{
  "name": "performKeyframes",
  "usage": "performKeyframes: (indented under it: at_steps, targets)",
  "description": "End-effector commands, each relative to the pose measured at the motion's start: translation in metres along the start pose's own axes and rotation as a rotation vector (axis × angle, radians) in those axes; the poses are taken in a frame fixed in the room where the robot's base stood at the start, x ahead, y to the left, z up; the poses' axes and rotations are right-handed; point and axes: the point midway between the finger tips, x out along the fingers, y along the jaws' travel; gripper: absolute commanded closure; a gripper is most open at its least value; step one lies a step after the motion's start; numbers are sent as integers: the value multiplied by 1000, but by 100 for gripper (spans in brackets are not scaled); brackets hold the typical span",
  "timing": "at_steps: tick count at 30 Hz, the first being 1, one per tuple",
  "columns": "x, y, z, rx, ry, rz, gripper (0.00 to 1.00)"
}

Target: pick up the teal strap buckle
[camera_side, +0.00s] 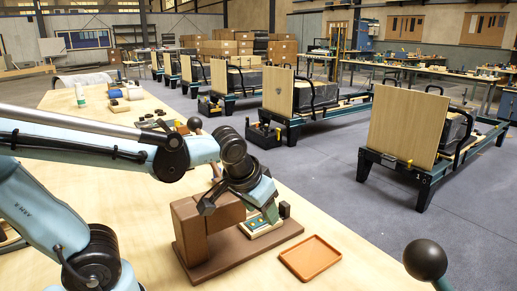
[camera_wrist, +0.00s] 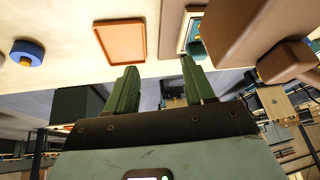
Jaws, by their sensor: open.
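A small cream-edged plate with teal and yellow parts (camera_side: 260,226) sits on the brown fixture's base in the side view, close below my gripper (camera_side: 262,200). Its cream edge and a teal piece (camera_wrist: 196,47) show beside the fixture in the wrist view. I cannot tell for certain which teal part is the strap buckle. My gripper (camera_wrist: 158,64) has its two green fingers wide apart with nothing between them. The right finger in the wrist view overlaps the teal piece in the picture; contact cannot be told.
The brown block fixture (camera_side: 186,228) stands beside my gripper and fills the upper right of the wrist view (camera_wrist: 240,28). A shallow orange tray (camera_side: 311,256) lies to its right. A blue disc (camera_wrist: 27,52) lies near the table edge. A black ball knob (camera_side: 425,260) rises at front right.

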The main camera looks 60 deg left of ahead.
Motion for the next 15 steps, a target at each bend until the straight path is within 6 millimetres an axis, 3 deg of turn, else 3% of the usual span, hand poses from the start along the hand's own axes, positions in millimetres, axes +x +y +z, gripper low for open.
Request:
performKeyframes:
  at_steps: [7, 15]
  targets:
    - [18, -6, -30, -177, -62, -225, 47]
    - [42, -6, -58, -409, -16, -502, 47]
